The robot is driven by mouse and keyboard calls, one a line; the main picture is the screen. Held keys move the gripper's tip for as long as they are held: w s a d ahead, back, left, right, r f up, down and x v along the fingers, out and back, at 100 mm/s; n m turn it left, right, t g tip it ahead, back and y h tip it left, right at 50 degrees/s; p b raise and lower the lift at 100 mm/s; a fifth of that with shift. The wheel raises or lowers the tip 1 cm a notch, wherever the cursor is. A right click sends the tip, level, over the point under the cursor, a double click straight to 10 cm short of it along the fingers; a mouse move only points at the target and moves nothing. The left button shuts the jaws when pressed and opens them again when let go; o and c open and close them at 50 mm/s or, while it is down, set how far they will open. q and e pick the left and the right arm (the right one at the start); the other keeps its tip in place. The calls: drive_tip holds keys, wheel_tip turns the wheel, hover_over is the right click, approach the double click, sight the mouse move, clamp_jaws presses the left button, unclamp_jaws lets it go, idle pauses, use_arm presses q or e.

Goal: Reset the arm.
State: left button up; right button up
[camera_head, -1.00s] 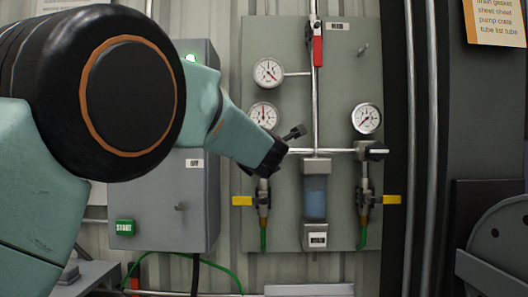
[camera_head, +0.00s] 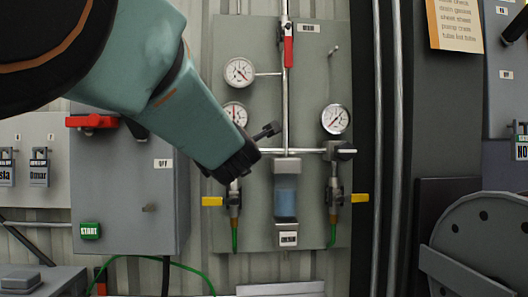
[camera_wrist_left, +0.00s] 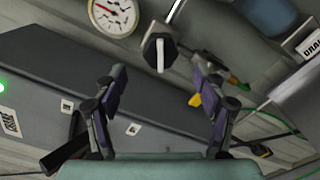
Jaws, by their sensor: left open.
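My left arm comes in from the upper left in the head view, and its gripper (camera_head: 266,131) is in front of the grey gauge panel (camera_head: 310,75). The wrist hides part of the left side of the panel. In the left wrist view the left gripper (camera_wrist_left: 159,72) is open, with two dark, purplish fingers spread apart and nothing between them. A black knob with a white pointer (camera_wrist_left: 159,53) shows beyond the fingertips, below a round gauge (camera_wrist_left: 113,13). I cannot tell how far off it is. My right gripper is in neither view.
The panel bears several gauges, vertical and horizontal pipes, a red handle (camera_head: 288,50), yellow valve handles (camera_head: 360,198) and a blue-filled bowl (camera_head: 286,203). A grey box with a START button (camera_head: 91,231) and red handle (camera_head: 92,121) is left. A reel (camera_head: 490,235) stands right.

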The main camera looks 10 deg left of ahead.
use_arm(q)
drive_tip(key=shift+s, duration=0.1)
idle(0.3)
drive_tip(key=s+a+f+m+g+h+b, duration=0.1)
drive_tip(key=s+f+m+g+b, duration=0.15)
drive_tip(key=f+m, duration=0.9)
drive_tip(key=s+a+f+m+g+h+b, duration=0.15)
drive_tip(key=s+f+m, duration=0.25)
drive_tip(key=f, duration=1.5)
drive_tip(key=s+a+f+m+g+b, duration=0.2)
drive_tip(key=s+f+m, duration=0.35)
drive_tip(key=f, duration=1.05)
drive_tip(key=s+f+m+g+h+b, duration=0.1)
drive_tip(key=s+f+m+g+b, duration=0.15)
drive_tip(key=s+f, duration=0.7)
drive_tip(key=s+f+m+g+h+b, duration=0.1)
drive_tip(key=s+f+m+g+b, duration=0.15)
drive_tip(key=s+f, duration=0.65)
drive_tip(key=s+d+f+m+g+b, duration=0.1)
drive_tip(key=s+f+g+b, duration=0.4)
drive_tip(key=s+f, duration=1.3)
drive_tip(key=shift+s+g, duration=0.4)
drive_tip(key=shift+g, duration=0.3)
